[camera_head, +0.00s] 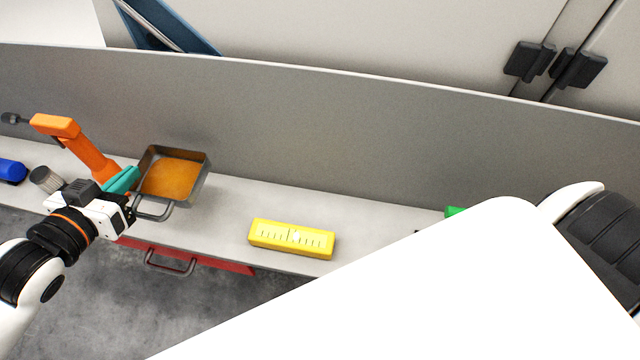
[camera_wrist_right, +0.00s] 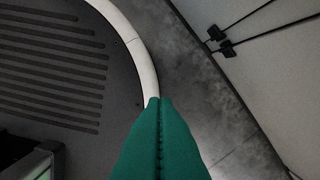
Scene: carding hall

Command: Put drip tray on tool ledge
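The drip tray (camera_head: 203,181) is a square dark metal pan with orange-brown content and a wire handle at its front. It sits on a long light grey ledge (camera_head: 370,230), which looks like the tool ledge, against a grey panel. My left gripper (camera_head: 124,180), with teal fingers, is at the tray's left side, close to its wall and handle. Contact and the gap between its fingers are unclear. My right gripper (camera_wrist_right: 160,130) shows in the right wrist view, its teal fingers pressed together with nothing between them. It is away from the tray.
A yellow block with scale marks (camera_head: 291,239) lies on the ledge right of the tray. An orange tool (camera_head: 80,145), a ribbed grey knob (camera_head: 46,179) and a blue object (camera_head: 12,171) are at left. A red drawer front (camera_head: 215,262) with a handle is below. Ledge between tray and yellow block is clear.

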